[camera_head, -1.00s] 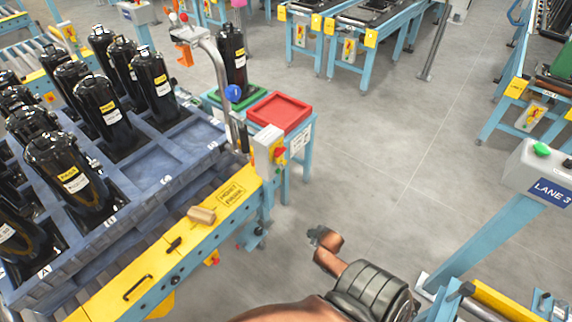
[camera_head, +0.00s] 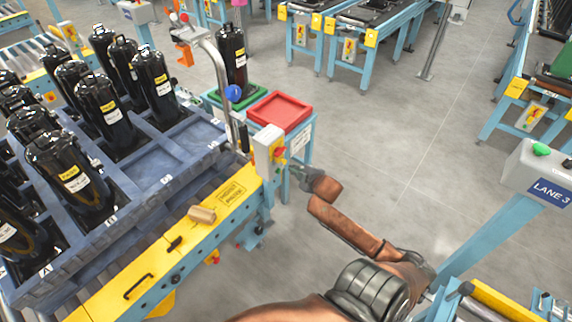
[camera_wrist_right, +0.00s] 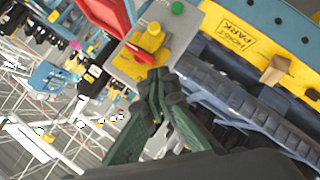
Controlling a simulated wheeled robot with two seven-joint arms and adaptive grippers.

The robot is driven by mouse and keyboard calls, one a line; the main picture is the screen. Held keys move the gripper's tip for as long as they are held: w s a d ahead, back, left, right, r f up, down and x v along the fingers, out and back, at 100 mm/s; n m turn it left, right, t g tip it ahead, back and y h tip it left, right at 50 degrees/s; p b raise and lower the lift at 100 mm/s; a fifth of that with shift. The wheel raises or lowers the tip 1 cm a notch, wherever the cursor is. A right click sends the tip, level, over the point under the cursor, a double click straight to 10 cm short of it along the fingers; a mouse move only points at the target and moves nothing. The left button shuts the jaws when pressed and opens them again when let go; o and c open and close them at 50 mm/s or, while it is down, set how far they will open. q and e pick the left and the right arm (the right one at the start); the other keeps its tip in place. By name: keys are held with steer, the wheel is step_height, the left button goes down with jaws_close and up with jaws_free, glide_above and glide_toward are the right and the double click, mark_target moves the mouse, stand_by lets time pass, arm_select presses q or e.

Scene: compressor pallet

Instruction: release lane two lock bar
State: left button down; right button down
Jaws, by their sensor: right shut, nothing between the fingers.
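The lock bar cannot be told for certain, and no lane two label can be read. A grey control box (camera_head: 267,146) with a red knob (camera_head: 280,153) stands at the end of the yellow beam (camera_head: 205,225). In the right wrist view, the box (camera_wrist_right: 185,25) carries a green button (camera_wrist_right: 178,7), a yellow block (camera_wrist_right: 150,38) and a red lever (camera_wrist_right: 139,53). My right gripper (camera_head: 298,172) is just right of the box in the head view. Its fingers (camera_wrist_right: 158,82) are shut and empty, overlapping the box's lower edge; contact cannot be told. My left gripper is out of view.
A blue pallet (camera_head: 150,190) of black compressors (camera_head: 72,180) lies beyond the beam. A wooden block (camera_head: 201,214) and black handle (camera_head: 138,287) are on the beam. A red tray (camera_head: 279,111) sits behind the box. A LANE 3 post (camera_head: 540,175) stands right.

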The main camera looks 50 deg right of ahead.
steer(key=b, duration=0.2)
glide_toward(280, 161)
steer(key=w+a+r, duration=0.1)
steer(key=w, duration=0.1)
steer(key=shift+w+d+f, duration=0.3)
steer(key=shift+d+f, duration=0.3)
steer(key=shift+f, duration=0.1)
steer(key=shift+w+d+f, duration=0.3)
steer(key=shift+d+f, duration=0.35)
steer(key=shift+f, duration=0.1)
step_height(280, 161, down, 4)
steer(key=shift+r+b, duration=0.2)
steer(key=shift+b, duration=0.45)
